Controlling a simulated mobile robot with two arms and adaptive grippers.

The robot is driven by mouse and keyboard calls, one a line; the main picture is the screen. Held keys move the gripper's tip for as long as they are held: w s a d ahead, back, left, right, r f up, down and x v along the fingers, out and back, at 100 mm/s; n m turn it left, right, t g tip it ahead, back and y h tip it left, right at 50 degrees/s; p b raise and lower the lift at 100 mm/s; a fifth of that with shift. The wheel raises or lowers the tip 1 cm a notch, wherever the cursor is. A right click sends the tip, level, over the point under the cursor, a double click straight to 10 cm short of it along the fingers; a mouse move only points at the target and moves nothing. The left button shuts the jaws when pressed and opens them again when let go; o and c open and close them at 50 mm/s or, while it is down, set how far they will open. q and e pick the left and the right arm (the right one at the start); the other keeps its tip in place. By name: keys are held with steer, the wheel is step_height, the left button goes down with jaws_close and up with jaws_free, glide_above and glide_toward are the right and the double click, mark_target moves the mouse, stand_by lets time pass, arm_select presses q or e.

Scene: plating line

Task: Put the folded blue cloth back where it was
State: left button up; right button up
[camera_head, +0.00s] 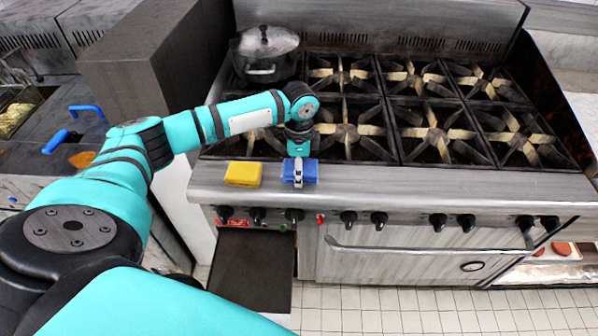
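The folded blue cloth (310,172) is on the steel front ledge of the stove, below the burners. My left gripper (298,176) points down over it, with a grey finger in front of the cloth's near face. The far finger is hidden, so I cannot tell whether the gripper is closed on the cloth or only around it. The cloth looks level and at ledge height; any small gap beneath it cannot be made out. My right gripper is not in view.
A folded yellow cloth (243,174) lies just left of the blue one. A lidded pot (266,54) stands on the back left burner. The ledge (440,184) is clear to the right. Knobs line the stove front. A fryer with blue handles (88,110) is at left.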

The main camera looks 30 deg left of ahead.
arm_select(q)
step_height(320, 180, down, 2)
steer(key=shift+s+f+p, duration=0.1)
steer(key=shift+p, duration=0.2)
steer(key=shift+f, duration=0.2)
steer(key=o, duration=1.1)
steer(key=shift+o, duration=0.2)
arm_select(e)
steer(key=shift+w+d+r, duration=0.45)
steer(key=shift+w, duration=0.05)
arm_select(q)
step_height(320, 180, up, 12)
steer(key=b, duration=0.2)
steer(key=shift+b, duration=0.35)
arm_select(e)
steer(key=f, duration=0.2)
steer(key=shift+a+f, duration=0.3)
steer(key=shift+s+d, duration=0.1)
